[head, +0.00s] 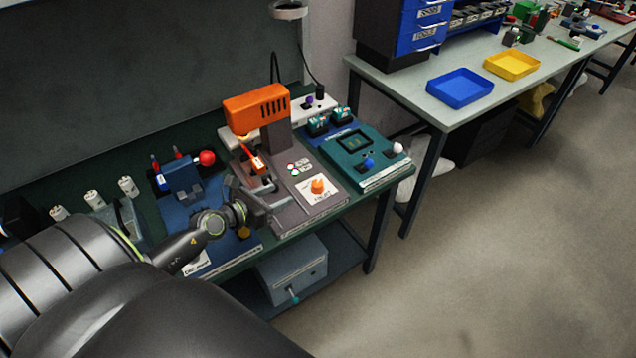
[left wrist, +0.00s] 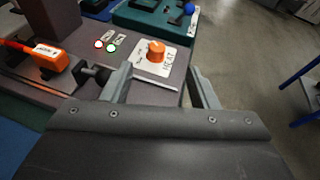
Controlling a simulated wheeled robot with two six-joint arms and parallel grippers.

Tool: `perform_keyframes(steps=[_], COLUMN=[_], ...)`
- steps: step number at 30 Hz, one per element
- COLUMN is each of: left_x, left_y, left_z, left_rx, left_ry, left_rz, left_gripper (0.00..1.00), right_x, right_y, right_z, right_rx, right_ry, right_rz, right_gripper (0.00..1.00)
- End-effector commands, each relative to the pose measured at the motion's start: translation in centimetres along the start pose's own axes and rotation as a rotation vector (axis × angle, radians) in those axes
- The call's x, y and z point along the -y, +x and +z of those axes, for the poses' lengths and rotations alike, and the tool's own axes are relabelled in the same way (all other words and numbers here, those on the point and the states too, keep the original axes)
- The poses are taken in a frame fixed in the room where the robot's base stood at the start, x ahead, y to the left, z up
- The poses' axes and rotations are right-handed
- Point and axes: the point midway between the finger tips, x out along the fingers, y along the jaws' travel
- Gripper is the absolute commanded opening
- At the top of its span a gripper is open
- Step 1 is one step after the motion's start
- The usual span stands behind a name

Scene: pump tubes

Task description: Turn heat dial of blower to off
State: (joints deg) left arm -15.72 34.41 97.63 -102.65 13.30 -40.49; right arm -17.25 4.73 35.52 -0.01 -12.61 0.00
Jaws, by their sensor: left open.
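The blower is a grey station (head: 320,206) with an orange head (head: 256,106) on a column, standing on the bench. Its orange heat dial (head: 317,186) sits on a white label plate near the front right. In the left wrist view the dial (left wrist: 156,51) shows beyond the fingers, with "HEAT" on its plate. My left gripper (head: 285,193) is open and empty, to the left of the dial and apart from it. In the left wrist view my left gripper (left wrist: 160,82) has its two fingers spread, with the dial ahead of the gap. My right gripper is not seen.
A red and a green button (left wrist: 105,44) sit left of the dial. An orange handle tool (head: 257,165) stands close behind my gripper. A teal station (head: 365,158) with knobs adjoins on the right. A blue fixture (head: 180,176) is on the left. Open floor lies at front right.

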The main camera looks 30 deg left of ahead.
Motion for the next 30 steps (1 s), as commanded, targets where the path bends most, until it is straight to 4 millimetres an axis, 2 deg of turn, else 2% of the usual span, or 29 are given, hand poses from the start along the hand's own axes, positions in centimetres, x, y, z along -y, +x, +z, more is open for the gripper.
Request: perform_keyframes(steps=[5, 10, 30], left_x=[-0.6, -0.6, -0.4], left_y=[0.3, 2.0, 14.5], left_z=[-1.3, -1.4, -2.4], left_rx=[-0.073, -0.072, -0.071], left_ry=[0.099, 0.099, 0.095], left_rz=[-0.016, -0.016, -0.017], left_gripper=[0.54, 0.54, 0.54], right_x=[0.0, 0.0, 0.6], right_y=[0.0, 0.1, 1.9], right_z=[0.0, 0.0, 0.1], right_rx=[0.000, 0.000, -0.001], right_ry=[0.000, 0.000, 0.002], right_rz=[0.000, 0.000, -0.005], right_gripper=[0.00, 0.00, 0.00])
